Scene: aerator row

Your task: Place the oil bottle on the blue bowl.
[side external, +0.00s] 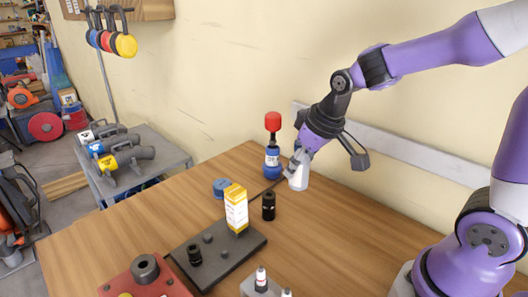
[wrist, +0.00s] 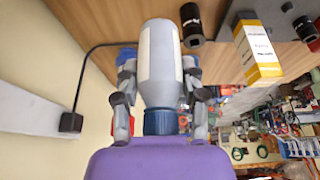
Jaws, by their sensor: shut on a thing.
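My gripper (side external: 299,160) is shut on a pale grey-white bottle, the oil bottle (side external: 298,180), near the wall side of the wooden table. In the wrist view the oil bottle (wrist: 160,65) sits between both fingers (wrist: 160,95), with its dark blue cap toward my palm. The bottle looks about upright; I cannot tell whether its base touches the table. The small blue bowl (side external: 221,188) rests on the table to the left of the bottle, behind the yellow and white box. A blue patch behind a finger in the wrist view cannot be identified.
A red-topped blue bottle (side external: 272,148) stands just left of my gripper. A black socket (side external: 268,206) and a yellow and white box (side external: 236,209) stand nearer the camera. A dark plate (side external: 220,262) with posts lies in front.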

